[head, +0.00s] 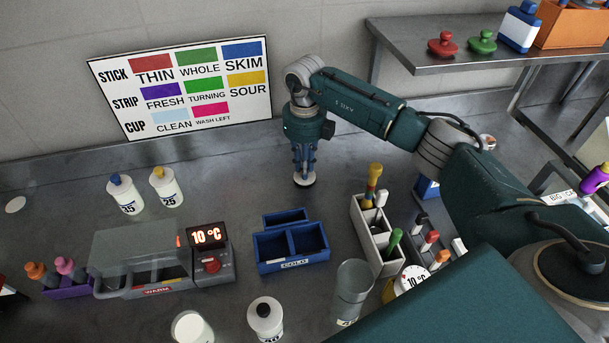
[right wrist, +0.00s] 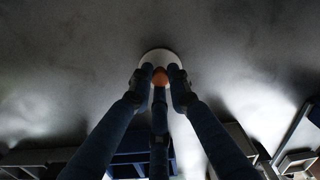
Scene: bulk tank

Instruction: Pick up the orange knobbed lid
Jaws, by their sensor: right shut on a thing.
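The orange knobbed lid shows in the right wrist view as an orange knob (right wrist: 160,77) on a pale round disc (right wrist: 157,57). My right gripper (right wrist: 160,83) has its blue fingers shut around the knob. In the head view, my right gripper (head: 304,162) points straight down, with the lid's pale disc (head: 304,181) just under its fingertips. The fingers hide the knob there. I cannot tell whether the disc touches the counter. My left gripper is not in view.
A blue divided bin (head: 290,262) stands in front of the gripper, with a pale rack (head: 378,240) to its right. Two capped bottles (head: 126,195) stand at left. A shelf (head: 450,58) holds red and green knobbed lids. The counter around the lid is clear.

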